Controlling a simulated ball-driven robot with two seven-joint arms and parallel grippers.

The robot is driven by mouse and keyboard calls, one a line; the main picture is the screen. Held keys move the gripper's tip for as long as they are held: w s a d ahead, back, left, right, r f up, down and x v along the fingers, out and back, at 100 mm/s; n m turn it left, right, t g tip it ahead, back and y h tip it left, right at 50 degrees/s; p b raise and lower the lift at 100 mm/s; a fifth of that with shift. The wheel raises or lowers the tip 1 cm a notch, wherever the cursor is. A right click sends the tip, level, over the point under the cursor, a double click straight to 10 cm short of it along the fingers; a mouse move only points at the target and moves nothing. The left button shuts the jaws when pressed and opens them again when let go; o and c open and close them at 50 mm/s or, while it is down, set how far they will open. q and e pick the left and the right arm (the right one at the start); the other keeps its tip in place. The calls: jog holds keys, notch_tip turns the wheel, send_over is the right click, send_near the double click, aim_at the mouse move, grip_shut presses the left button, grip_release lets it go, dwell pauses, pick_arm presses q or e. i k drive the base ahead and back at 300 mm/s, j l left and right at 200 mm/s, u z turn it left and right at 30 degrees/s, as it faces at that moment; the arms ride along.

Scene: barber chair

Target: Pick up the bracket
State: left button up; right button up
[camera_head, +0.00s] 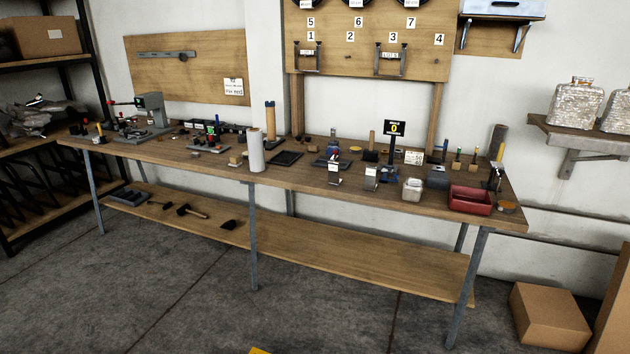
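I cannot tell for certain which thing is the bracket. Two small pale metal pieces, one upright angled piece (335,175) and one beside it (371,178), stand near the front edge of the long wooden workbench (300,182). Two dark metal frames, a left one (296,58) and a right one (403,62), are on the numbered wooden board (350,75) above the bench. Neither of my grippers is in view.
A red tray (470,199) and a small pale container (412,189) sit at the bench's right. A white cylinder (256,151) stands mid-bench. A cardboard box (549,318) is on the floor at right. The floor (170,300) in front is clear.

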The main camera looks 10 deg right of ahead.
aim_at(370, 184)
jog(key=i+l+u, duration=0.1)
jog(key=l+u, duration=0.55)
jog(key=u, duration=0.15)
jog(key=l+u, duration=0.45)
jog(key=i+j, duration=0.05)
jog(key=j, duration=0.05)
